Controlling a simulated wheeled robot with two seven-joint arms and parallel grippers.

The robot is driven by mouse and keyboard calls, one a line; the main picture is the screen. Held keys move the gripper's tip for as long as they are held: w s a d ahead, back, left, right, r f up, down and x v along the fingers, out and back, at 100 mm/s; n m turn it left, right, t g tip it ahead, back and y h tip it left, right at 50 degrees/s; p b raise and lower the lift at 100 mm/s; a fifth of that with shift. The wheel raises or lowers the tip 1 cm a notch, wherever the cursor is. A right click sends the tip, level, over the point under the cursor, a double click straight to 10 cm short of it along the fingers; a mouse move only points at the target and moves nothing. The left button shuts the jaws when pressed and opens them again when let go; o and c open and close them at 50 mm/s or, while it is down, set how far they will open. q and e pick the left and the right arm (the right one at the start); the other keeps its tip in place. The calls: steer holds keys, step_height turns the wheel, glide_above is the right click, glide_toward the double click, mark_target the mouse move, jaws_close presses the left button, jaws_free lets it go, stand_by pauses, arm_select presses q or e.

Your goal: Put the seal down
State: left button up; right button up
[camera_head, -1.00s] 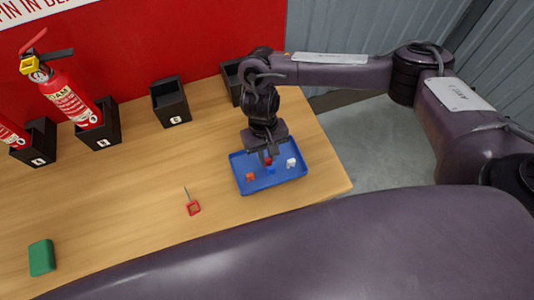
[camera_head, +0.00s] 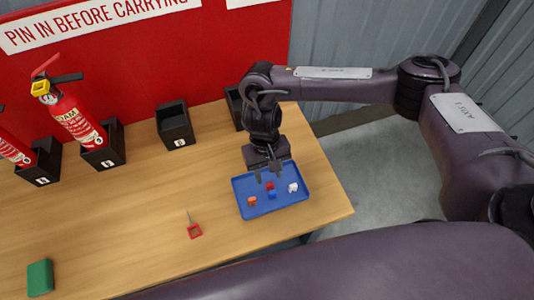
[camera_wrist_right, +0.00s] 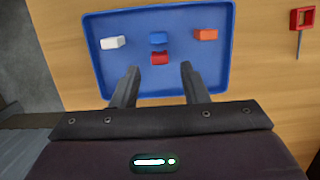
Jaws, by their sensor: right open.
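The blue tray (camera_head: 287,205) is on the wooden table near its right end. My right gripper (camera_head: 269,176) is open and empty just above the tray, fingers pointing down. My left gripper is out of view.
A red pin with a ring (camera_head: 194,230) lies left of the tray. Black holders, one empty (camera_head: 175,125), line the back with fire extinguishers (camera_head: 77,115) at left. A green block (camera_head: 40,277) is at the front left. The table's middle is clear.

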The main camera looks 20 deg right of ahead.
steer(key=v, duration=0.9)
steer(key=shift+p, duration=0.3)
steer(key=shift+f, duration=0.1)
